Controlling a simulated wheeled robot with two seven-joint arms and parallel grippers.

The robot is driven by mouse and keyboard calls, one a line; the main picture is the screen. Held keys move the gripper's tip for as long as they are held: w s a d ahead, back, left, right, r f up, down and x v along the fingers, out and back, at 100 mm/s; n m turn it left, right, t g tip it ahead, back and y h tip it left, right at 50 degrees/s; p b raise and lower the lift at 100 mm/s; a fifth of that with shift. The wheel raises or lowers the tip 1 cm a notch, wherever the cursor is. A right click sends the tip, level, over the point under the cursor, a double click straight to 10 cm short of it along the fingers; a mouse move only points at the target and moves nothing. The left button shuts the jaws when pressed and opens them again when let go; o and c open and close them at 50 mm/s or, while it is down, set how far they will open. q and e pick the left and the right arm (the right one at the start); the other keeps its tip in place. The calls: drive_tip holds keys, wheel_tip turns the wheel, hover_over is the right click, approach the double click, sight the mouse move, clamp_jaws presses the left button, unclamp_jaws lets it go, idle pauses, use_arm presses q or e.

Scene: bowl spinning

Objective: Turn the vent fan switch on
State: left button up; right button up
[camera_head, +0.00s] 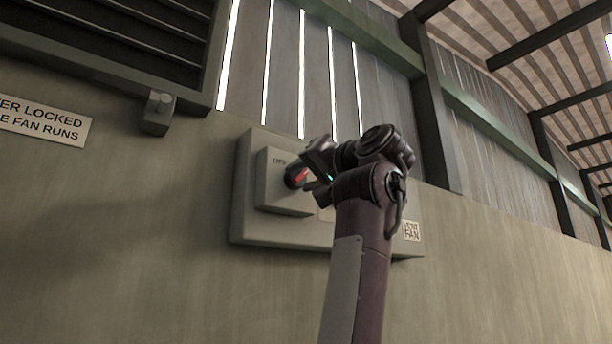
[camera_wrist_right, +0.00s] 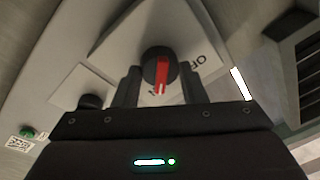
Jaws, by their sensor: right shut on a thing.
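The vent fan switch is a round black knob with a red pointer bar (camera_head: 293,178) on a raised grey plate (camera_head: 270,190) of the wall box. In the right wrist view the knob (camera_wrist_right: 158,57) sits between my fingers, its red bar pointing down the picture towards the gripper. The word OFF is printed on the plate beside it; another marking is partly hidden by the gripper. My right gripper (camera_head: 313,174) is shut on the knob, one finger on each side in the wrist view (camera_wrist_right: 160,80). My left gripper is not in view.
The wrist view shows a smaller black knob (camera_wrist_right: 92,101) and a green button (camera_wrist_right: 28,133). A louvred vent (camera_head: 120,35) and warning sign (camera_head: 42,121) are at left.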

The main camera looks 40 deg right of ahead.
drive_tip(key=shift+r, duration=0.1)
drive_tip(key=o, duration=0.6)
drive_tip(key=shift+c, duration=0.2)
drive_tip(key=o, duration=0.4)
drive_tip(key=shift+w, duration=0.15)
drive_tip(key=shift+o, duration=0.2)
drive_tip(key=s+f+b, duration=0.1)
drive_tip(key=s+b, duration=0.3)
drive_tip(key=s, duration=0.3)
drive_tip(key=shift+s+a+f, duration=0.15)
drive_tip(key=shift+s+a, duration=0.2)
drive_tip(key=shift+a, duration=0.1)
